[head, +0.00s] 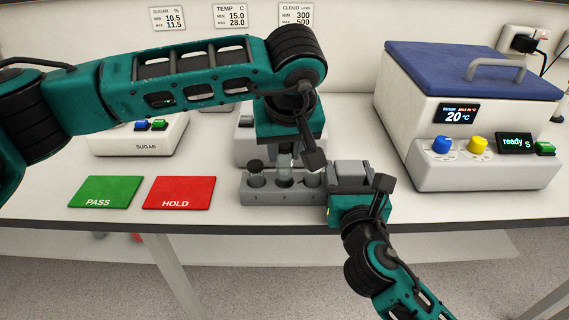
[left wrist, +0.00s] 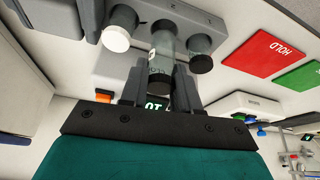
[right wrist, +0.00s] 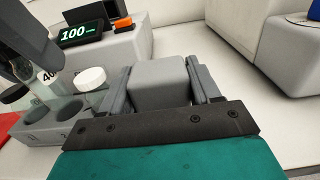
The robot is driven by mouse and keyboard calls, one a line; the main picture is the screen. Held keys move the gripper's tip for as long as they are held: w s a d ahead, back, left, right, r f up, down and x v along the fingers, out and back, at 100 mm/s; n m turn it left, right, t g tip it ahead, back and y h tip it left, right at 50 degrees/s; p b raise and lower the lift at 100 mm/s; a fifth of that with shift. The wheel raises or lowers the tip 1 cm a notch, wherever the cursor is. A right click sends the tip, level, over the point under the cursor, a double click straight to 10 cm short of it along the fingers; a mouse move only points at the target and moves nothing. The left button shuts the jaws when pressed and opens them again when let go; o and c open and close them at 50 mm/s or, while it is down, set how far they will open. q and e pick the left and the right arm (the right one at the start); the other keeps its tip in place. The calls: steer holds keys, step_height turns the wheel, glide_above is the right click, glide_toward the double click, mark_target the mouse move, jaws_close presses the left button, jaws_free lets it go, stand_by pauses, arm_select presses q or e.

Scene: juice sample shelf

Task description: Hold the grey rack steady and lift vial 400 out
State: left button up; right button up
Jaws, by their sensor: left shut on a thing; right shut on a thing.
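The grey rack (head: 262,197) stands near the table's front edge. My right gripper (head: 350,172) is shut on the grey block (right wrist: 160,82) at the rack's right end. My left gripper (head: 286,150) is shut on vial 400 (head: 284,168), above the middle hole. Its label partly shows in the right wrist view (right wrist: 47,77). The vial is upright, with clear glass showing between fingers and rack; I cannot tell whether its bottom is clear of the hole. A dark-capped vial (left wrist: 201,62) and a white-capped vial (left wrist: 117,38) stand on either side.
A green PASS mat (head: 106,191) and a red HOLD mat (head: 179,192) lie left of the rack. The sugar device (head: 140,138) is behind them. A box with a blue lid (head: 470,75) stands at the right. A device display (right wrist: 82,34) reads 100.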

mark_target(285, 145)
arm_select(q)
step_height(285, 145, up, 6)
steer(key=shift+f, duration=0.1)
arm_select(e)
steer(key=o, duration=1.4)
steer(key=shift+c, duration=0.2)
